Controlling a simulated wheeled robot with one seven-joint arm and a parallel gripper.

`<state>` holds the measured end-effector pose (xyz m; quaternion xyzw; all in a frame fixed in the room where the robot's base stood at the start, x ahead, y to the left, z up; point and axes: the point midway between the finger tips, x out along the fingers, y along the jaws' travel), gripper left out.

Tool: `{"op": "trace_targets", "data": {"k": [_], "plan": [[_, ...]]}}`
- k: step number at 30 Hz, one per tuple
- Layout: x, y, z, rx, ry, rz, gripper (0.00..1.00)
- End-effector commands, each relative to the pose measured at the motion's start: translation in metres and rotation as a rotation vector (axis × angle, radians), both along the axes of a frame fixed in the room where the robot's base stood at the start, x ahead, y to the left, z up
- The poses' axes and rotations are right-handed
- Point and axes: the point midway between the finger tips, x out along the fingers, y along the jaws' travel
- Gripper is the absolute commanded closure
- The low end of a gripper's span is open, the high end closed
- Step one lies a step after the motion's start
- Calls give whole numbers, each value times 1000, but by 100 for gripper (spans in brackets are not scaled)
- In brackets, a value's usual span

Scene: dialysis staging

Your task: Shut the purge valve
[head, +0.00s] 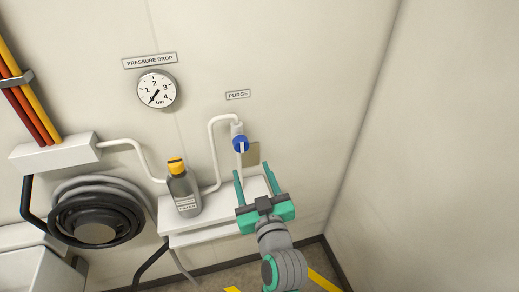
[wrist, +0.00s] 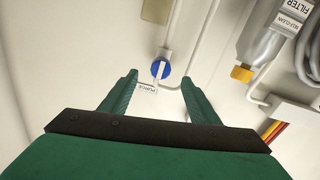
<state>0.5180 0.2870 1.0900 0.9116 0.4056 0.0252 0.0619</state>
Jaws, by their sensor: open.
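The purge valve (head: 240,142) is a blue round knob with a white lever, on a white pipe on the wall below the PURGE label (head: 238,95). The lever points down in the head view, in line with the pipe. The valve also shows in the wrist view (wrist: 160,69), just beyond and between the fingertips. My gripper (head: 255,175) is open and empty, with its green fingers apart. It also shows in the wrist view (wrist: 159,84). In the head view its fingers are below the valve, and I see no contact with it.
A grey bottle with a yellow cap (head: 183,188) stands left of my gripper on a white ledge (head: 215,205). A pressure gauge (head: 157,90) reading near 1 is upper left. The right wall is bare.

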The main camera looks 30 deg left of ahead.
Motion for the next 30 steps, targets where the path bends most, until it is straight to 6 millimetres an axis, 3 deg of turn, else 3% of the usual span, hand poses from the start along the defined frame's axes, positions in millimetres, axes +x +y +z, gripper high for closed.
{"op": "trace_targets", "data": {"k": [8,21,30], "plan": [[5,17,11,-13,-22,32,44],[52,71,11,-12,-21,30,44],[69,90,11,-12,-19,29,44]]}}
